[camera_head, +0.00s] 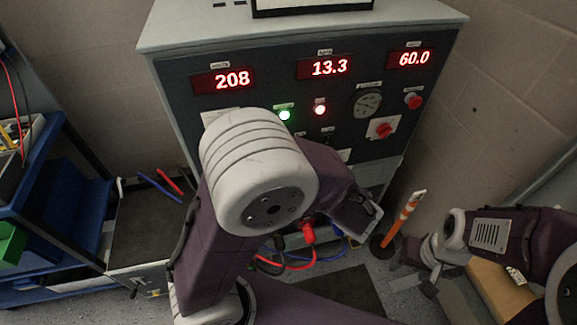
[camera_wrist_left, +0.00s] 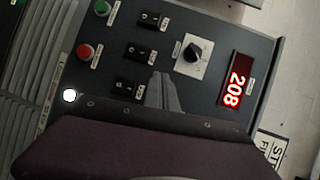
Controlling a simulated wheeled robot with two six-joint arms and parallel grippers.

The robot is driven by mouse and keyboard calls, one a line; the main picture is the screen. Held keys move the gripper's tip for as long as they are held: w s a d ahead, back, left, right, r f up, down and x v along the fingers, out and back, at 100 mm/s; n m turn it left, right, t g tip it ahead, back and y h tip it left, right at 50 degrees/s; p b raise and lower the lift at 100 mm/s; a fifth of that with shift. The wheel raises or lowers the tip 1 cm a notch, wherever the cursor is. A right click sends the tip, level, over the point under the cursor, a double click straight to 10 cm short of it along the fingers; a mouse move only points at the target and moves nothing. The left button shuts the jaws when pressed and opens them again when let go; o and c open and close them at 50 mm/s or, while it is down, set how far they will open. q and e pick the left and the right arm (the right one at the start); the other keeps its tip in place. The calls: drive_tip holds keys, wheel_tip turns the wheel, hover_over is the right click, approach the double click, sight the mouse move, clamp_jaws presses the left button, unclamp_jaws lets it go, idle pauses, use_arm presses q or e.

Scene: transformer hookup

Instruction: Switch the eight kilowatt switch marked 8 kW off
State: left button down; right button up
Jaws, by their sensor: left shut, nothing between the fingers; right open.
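A dark panel (camera_wrist_left: 200,20) in the left wrist view carries three black rocker switches: one at the top (camera_wrist_left: 150,19), a middle one (camera_wrist_left: 141,52) and a lower one (camera_wrist_left: 132,85). Their small labels are too blurred to read, so I cannot tell which is marked 8 kW. My left gripper (camera_wrist_left: 157,76) is shut and empty, its tips beside the lower switch; contact cannot be told. In the head view my left arm hides this gripper and much of the switch area. My right gripper (camera_head: 425,268) is open and empty, low at the right, away from the panel.
The cabinet (camera_head: 175,45) shows red readouts 208 (camera_head: 232,79), 13.3 (camera_head: 330,67) and 60.0 (camera_head: 413,58). A green lamp (camera_head: 285,115) and a red-white lamp (camera_head: 320,109) are lit. A red rotary handle (camera_head: 383,130), an orange post (camera_head: 405,218) and a blue cart (camera_head: 70,200) stand around.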

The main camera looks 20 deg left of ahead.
use_arm(q)
drive_tip(key=s+d+f+m+t+h+b, duration=0.1)
drive_tip(key=d+f+m+t+h+b, duration=0.2)
drive_tip(key=d, duration=1)
wheel_tip(320, 180, down, 3)
drive_tip(key=m+t+h, duration=0.1)
drive_tip(key=m+t, duration=0.2)
drive_tip(key=shift+s+d+f+h+b, duration=0.15)
drive_tip(key=shift+s+d+h+b, duration=0.1)
drive_tip(key=shift+d+h+b, duration=0.1)
use_arm(e)
drive_tip(key=f, duration=0.2)
drive_tip(key=a+f, duration=0.1)
drive_tip(key=f, duration=0.2)
drive_tip(key=shift+f, duration=0.25)
use_arm(q)
drive_tip(key=x, duration=1.4)
use_arm(e)
drive_tip(key=shift+f, duration=0.35)
use_arm(q)
drive_tip(key=shift+b, duration=0.3)
